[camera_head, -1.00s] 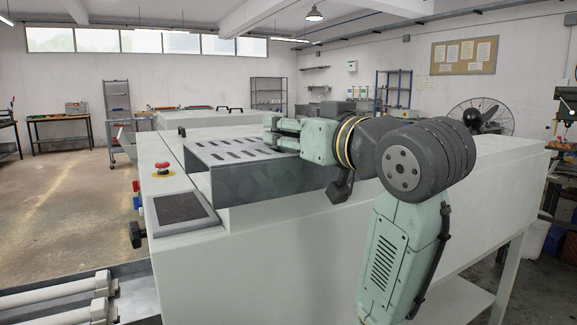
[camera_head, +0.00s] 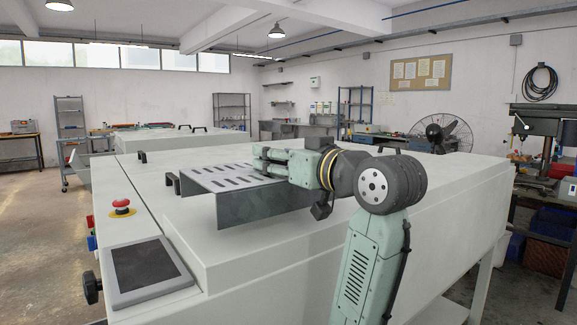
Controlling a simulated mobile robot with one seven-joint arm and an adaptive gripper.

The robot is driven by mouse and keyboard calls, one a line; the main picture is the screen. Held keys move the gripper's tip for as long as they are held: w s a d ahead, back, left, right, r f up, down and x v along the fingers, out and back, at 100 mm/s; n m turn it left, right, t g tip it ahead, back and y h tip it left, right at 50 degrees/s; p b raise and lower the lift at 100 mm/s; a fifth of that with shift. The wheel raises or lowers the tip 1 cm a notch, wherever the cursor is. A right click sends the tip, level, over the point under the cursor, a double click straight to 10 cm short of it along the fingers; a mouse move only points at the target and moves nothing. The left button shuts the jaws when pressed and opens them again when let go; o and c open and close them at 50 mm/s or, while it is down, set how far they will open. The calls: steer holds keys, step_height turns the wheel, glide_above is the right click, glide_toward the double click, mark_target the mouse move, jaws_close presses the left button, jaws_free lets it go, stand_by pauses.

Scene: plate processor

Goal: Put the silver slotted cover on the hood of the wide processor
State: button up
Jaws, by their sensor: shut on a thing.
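The silver slotted cover (camera_head: 245,207) is in the head view, with its slotted top facing up and its plain side face toward me. My gripper (camera_head: 268,160) is shut on the cover at its right top edge. The cover is over the white hood (camera_head: 330,222) of the wide processor; I cannot tell whether it touches the hood or hangs just above it. The fingertips are partly hidden behind my wrist and the cover's edge.
A black touch panel (camera_head: 145,265) and a red emergency button (camera_head: 121,207) sit at the processor's left end. Black handles (camera_head: 172,183) stand on the hood near the cover. A second white unit (camera_head: 165,140) stands behind. The hood's right part is clear.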

steer(key=w, duration=0.1)
steer(key=w+d, duration=0.1)
steer(key=w, duration=0.1)
steer(key=w+d+p, duration=0.1)
steer(key=shift+w+f, duration=0.15)
steer(key=shift+f, duration=0.05)
steer(key=shift+f+p, duration=0.4)
steer(key=shift+f, duration=1.35)
steer(key=shift+a, duration=0.1)
steer(key=shift+f, duration=0.15)
steer(key=o, duration=1.5)
steer(key=shift+o, duration=0.2)
steer(key=b+v, duration=0.3)
steer(key=v, duration=0.9)
steer(key=shift+b, duration=0.35)
